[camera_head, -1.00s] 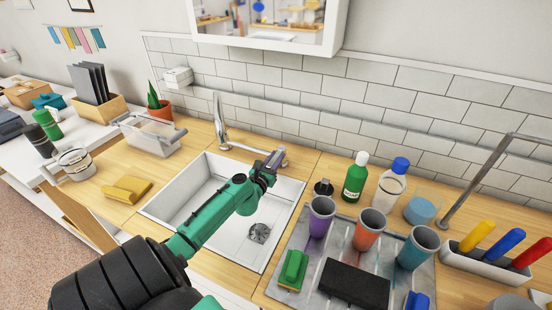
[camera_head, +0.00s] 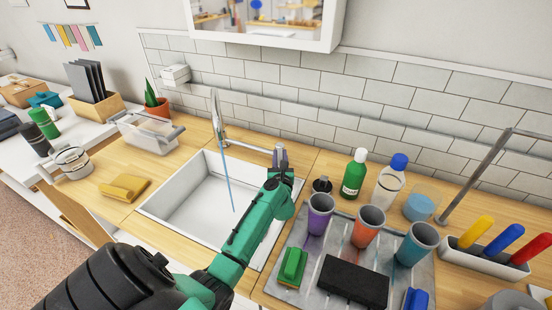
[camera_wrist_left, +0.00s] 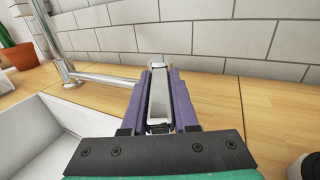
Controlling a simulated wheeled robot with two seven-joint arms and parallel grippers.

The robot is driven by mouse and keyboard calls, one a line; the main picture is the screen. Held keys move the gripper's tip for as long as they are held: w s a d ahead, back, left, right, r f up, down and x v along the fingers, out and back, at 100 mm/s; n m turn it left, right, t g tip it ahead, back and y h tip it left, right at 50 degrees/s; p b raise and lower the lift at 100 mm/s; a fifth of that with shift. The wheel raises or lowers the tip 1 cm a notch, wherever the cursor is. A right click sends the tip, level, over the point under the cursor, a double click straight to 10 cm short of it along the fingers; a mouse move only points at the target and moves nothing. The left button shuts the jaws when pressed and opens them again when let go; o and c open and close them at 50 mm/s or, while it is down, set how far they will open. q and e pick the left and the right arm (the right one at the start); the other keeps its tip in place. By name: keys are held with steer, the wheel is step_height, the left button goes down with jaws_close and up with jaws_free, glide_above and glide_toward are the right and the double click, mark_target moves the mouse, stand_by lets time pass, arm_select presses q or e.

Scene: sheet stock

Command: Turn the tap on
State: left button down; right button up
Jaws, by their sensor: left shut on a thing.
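The chrome tap (camera_head: 216,115) stands behind the white sink (camera_head: 180,195). A thin blue stream of water (camera_head: 227,180) falls from its spout into the basin. A metal bar runs right from the tap's base to its lever end, where my left gripper (camera_head: 280,158) is. In the left wrist view the tap's post (camera_wrist_left: 52,40) is at the left. There my left gripper (camera_wrist_left: 158,90) has its purple fingers closed on the pale tap lever (camera_wrist_left: 158,72), one on each side. My right gripper is not in view.
A grey tray (camera_head: 315,255) with cups, a green sponge and a black block lies right of the sink. A green bottle (camera_head: 354,175) and a blue-capped bottle (camera_head: 390,185) stand behind it. A plant (camera_head: 155,103) stands behind.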

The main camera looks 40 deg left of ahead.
arm_select(q)
steer(key=shift+w+d+f+n+g+y+b, duration=0.1)
steer(key=shift+d+n+g+y+b, duration=0.1)
steer(key=shift+n+g+y+b, duration=0.3)
steer(key=c, duration=0.7)
jaws_free()
steer(key=shift+s+d, duration=0.3)
steer(key=shift+d, duration=0.05)
steer(key=v, duration=0.6)
steer(key=shift+s+d+b, duration=0.2)
steer(key=shift+d+b, duration=0.05)
steer(key=shift+b, duration=0.05)
